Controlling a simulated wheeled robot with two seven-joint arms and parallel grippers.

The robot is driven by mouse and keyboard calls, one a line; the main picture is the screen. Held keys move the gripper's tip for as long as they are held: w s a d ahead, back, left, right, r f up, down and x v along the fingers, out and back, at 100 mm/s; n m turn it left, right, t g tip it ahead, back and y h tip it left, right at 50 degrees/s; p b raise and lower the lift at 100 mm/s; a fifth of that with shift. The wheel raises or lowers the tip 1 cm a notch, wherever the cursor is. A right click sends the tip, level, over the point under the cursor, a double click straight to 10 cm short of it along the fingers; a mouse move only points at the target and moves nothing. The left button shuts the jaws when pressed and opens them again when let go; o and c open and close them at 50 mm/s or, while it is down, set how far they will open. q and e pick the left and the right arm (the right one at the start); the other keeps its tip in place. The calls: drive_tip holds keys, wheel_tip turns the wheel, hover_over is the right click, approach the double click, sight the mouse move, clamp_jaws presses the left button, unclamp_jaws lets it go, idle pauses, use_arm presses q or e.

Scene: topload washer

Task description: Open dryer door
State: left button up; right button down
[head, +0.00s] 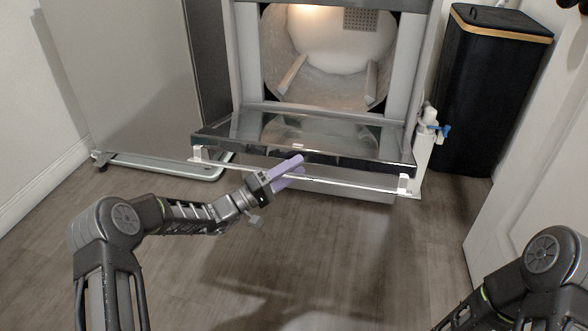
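The dryer door (310,136) is folded down to about level in front of the dryer, so the drum (328,52) shows open and lit inside. A thin handle bar (350,182) runs along the door's front edge. My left gripper (302,166), with pale purple fingers, is at the middle of this bar. Its fingers are a little apart, one above the other, and overlap the bar in the picture. Whether they touch it is hard to tell. My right arm shows at the lower right; its gripper is out of frame.
A black bin with a wooden rim (492,85) stands right of the dryer. A white bottle with a blue part (429,125) is beside the door. A grey appliance panel (135,75) is at the left, a white door (535,160) at the right. The floor in front is clear.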

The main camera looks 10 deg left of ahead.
use_arm(q)
drive_tip(key=shift+a, duration=0.1)
drive_tip(key=p+v, duration=0.2)
drive_tip(key=v, duration=0.5)
drive_tip(key=shift+s+a+p, duration=0.2)
drive_tip(key=shift+a+p, duration=0.05)
drive_tip(key=shift+p, duration=0.1)
drive_tip(key=shift+f, duration=0.25)
drive_tip(key=s+a+f+b, duration=0.1)
drive_tip(key=a+f+b, duration=0.1)
drive_tip(key=a+f, duration=0.4)
drive_tip(key=shift+s+a+b, duration=0.15)
drive_tip(key=shift+a+b, duration=0.1)
drive_tip(key=shift+b, duration=0.1)
drive_tip(key=shift+c, duration=0.4)
